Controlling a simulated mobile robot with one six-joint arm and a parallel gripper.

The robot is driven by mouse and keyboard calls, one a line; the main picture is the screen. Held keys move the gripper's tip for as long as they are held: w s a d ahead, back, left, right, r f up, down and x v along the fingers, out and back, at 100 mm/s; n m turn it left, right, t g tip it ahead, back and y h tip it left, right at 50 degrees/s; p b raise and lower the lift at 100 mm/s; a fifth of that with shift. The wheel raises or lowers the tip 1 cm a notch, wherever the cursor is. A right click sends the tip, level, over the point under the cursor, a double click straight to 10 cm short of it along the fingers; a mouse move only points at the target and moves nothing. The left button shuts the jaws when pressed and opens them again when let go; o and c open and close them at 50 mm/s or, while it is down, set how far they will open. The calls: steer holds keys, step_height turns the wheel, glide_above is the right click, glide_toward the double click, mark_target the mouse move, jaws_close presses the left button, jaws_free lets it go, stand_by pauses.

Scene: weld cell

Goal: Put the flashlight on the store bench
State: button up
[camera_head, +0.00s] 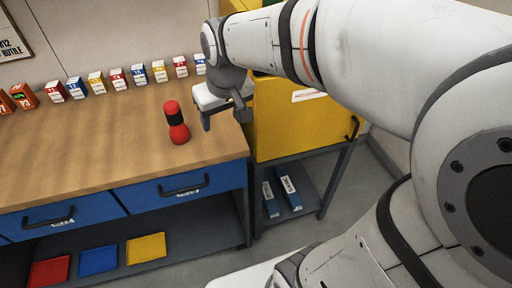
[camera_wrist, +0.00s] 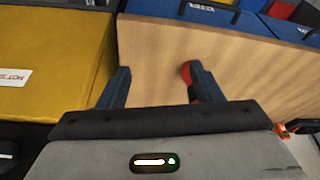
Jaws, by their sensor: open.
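A red flashlight with a black middle band (camera_head: 177,124) stands upright on the wooden top of the blue bench (camera_head: 85,135). My gripper (camera_head: 222,122) is over the bench's right end, to the right of the flashlight and apart from it in the head view. In the wrist view my gripper (camera_wrist: 157,84) has its two fingers spread with only bare wood between them. The flashlight shows there as a red piece (camera_wrist: 186,73), partly hidden behind the right finger. I cannot tell whether this bench is the store bench.
A yellow cabinet (camera_head: 290,125) stands right of the bench on a dark stand with blue-and-white boxes (camera_head: 290,192) below. Several small cartons (camera_head: 117,78) line the bench's back edge. Red, blue and yellow bins (camera_head: 98,260) lie on the lower shelf. The bench's middle is clear.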

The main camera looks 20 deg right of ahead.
steer(key=s+d+f+m, duration=0.1)
steer(key=s+d+f, duration=0.1)
steer(key=s, duration=0.3)
steer(key=s+d+f+m, duration=0.1)
steer(key=s+d+f, duration=0.1)
steer(key=s, duration=0.4)
steer(key=shift+s+d+f+g+h, duration=0.15)
steer(key=shift+d+f+g+h, duration=0.25)
steer(key=shift+d, duration=0.45)
steer(key=shift+c, duration=0.6)
